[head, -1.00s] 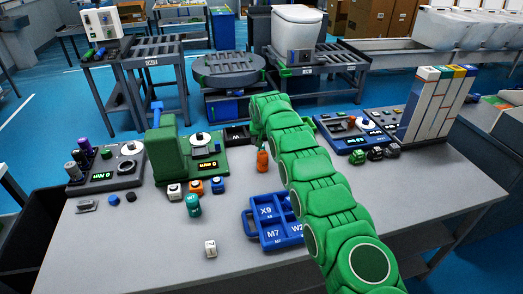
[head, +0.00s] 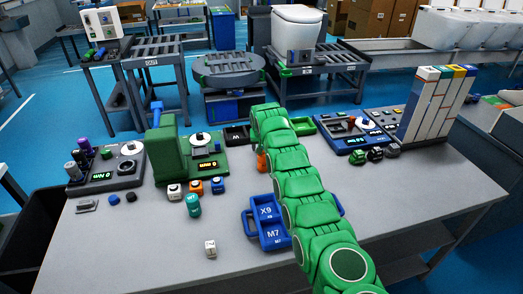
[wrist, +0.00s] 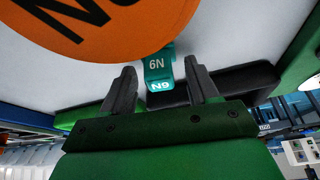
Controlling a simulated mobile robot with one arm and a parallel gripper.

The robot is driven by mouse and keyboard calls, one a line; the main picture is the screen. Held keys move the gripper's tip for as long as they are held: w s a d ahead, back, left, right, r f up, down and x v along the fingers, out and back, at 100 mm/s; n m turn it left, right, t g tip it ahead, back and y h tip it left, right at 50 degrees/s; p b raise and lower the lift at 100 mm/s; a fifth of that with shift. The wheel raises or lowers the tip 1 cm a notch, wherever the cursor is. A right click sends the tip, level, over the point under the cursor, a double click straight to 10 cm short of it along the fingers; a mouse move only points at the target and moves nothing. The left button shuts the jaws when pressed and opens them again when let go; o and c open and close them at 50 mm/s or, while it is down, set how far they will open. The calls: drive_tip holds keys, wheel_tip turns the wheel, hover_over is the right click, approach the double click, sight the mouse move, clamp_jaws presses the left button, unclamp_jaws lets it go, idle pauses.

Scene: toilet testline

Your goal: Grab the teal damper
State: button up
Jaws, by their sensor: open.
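A small teal damper (head: 193,205) stands on the table left of centre in the head view, in front of a row of small blocks. The wrist view shows a teal piece (wrist: 158,66) marked 6N and N9, framed between the fingertips; I cannot tell whether it is the same one. My gripper (wrist: 159,72) is open, with its two dark fingers spread and no visible contact with the teal piece. In the head view the gripper is hidden behind my green arm. A large orange part (wrist: 120,22) fills the upper left of the wrist view.
An orange cylinder (head: 261,161) shows beside my arm. A blue labelled tray (head: 270,236) lies partly under the arm in the picture. A green machine (head: 171,160) stands left, blue (head: 357,140) and dark grey (head: 110,172) units at the sides.

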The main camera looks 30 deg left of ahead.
drive_tip(key=shift+c, duration=0.4)
drive_tip(key=c, duration=1)
drive_tip(key=shift+o, duration=0.2)
drive_tip(key=shift+r, duration=0.1)
drive_tip(key=shift+r, duration=1.4)
drive_tip(key=shift+s, duration=0.1)
drive_tip(key=shift+r, duration=0.1)
drive_tip(key=shift+s+r, duration=0.1)
drive_tip(key=shift+r, duration=0.2)
